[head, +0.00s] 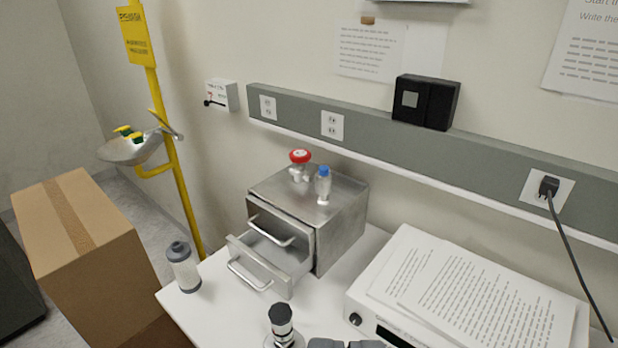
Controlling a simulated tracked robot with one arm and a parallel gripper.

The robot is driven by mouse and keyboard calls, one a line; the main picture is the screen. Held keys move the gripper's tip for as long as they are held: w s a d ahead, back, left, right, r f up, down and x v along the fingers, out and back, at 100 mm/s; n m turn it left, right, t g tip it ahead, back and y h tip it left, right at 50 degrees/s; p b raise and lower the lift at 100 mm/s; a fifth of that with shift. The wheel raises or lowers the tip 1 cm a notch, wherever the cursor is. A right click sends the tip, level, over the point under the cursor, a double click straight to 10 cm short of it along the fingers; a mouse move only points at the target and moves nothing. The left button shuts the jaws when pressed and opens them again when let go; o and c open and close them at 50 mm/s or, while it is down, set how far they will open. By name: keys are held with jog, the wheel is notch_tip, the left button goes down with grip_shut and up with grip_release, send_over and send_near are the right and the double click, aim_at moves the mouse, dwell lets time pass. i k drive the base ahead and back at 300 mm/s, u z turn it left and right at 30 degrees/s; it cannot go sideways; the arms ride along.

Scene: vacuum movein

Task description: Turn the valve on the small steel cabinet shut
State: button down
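The small steel cabinet (342,226) stands on the white bench against the wall. The valve, with a round red handwheel (300,156) on a pale metal body, is on its top near the back left. I cannot tell from the handwheel whether the valve is open or shut. A small clear bottle with a blue cap (323,185) stands just right of the valve, close to it. The lower drawer (262,272) of the cabinet is pulled out. My gripper is not clearly in view.
A grey-capped bottle (183,267) stands left of the cabinet; a black-topped item (282,325) stands in front. Right is a device with papers (480,300). Dark shapes (347,344) are cut off below. A cardboard box (85,240) and yellow eyewash post (178,175) are left.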

aim_at(300, 156)
jog(key=u, duration=0.85)
jog(key=k, duration=1.15)
jog(key=u, duration=1)
jog(key=i, duration=1.25)
jog(key=z, duration=0.8)
jog(key=i, duration=1.2)
jog(key=z, duration=1.25)
jog(key=i, duration=0.75)
jog(key=z, duration=0.3)
jog(key=k, duration=0.35)
